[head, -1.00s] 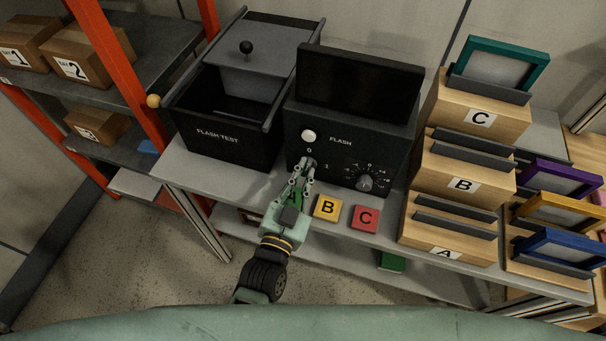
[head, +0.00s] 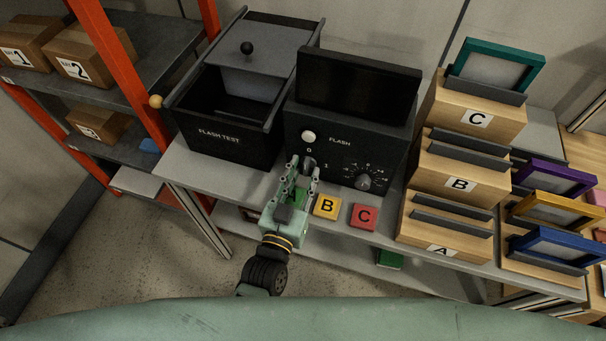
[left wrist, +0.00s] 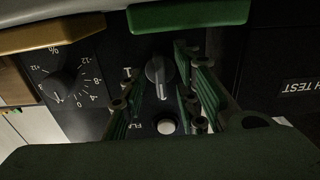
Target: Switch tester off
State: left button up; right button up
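The tester (head: 345,125) is a black box marked FLASH with a dark screen on top. Its rotary switch (head: 309,164) sits below a white button (head: 309,136), with 0 above it and 1 to its right. In the left wrist view the switch (left wrist: 157,72) shows a pale pointer line aimed toward the white button (left wrist: 166,127), the 0 side, not at 1. My left gripper (head: 303,170) is open in front of the switch; its fingers stand apart on both sides of the knob, seemingly not touching. My right gripper is not in view.
A scale dial (head: 364,182) is right of the switch. Yellow B (head: 326,207) and red C (head: 364,217) blocks lie in front; a green block (head: 298,198) is partly hidden by my gripper. The FLASH TEST box (head: 222,140) stands left, wooden frame holders (head: 457,170) right.

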pick_arm(q)
jog(key=v, duration=1.2)
dwell(0.3)
jog(key=s+a+f+g+y, duration=0.1)
jog(key=s+a+f+g, duration=0.15)
jog(key=f, duration=0.85)
jog(key=s+a+f+g+y, duration=0.1)
jog(key=s+a+f+g, duration=0.2)
jog(key=f, duration=0.7)
jog(key=s+a+f+g, duration=0.1)
jog(key=s+f+g, duration=0.25)
jog(key=f, duration=0.75)
jog(key=s+a+f+g+y, duration=0.1)
jog(key=s+a+f+g, duration=0.2)
jog(key=s+a+f, duration=0.3)
jog(key=s+a+f+n+g+y, duration=0.1)
jog(key=s+a+f+g+y, duration=0.1)
jog(key=s+a+f+g, duration=0.2)
jog(key=s+a+f, duration=0.3)
jog(key=s+f, duration=0.1)
jog(key=s, duration=0.4)
jog(key=shift+s+f+y, duration=0.25)
jog(key=shift+f+y, duration=0.05)
jog(key=shift+a, duration=0.15)
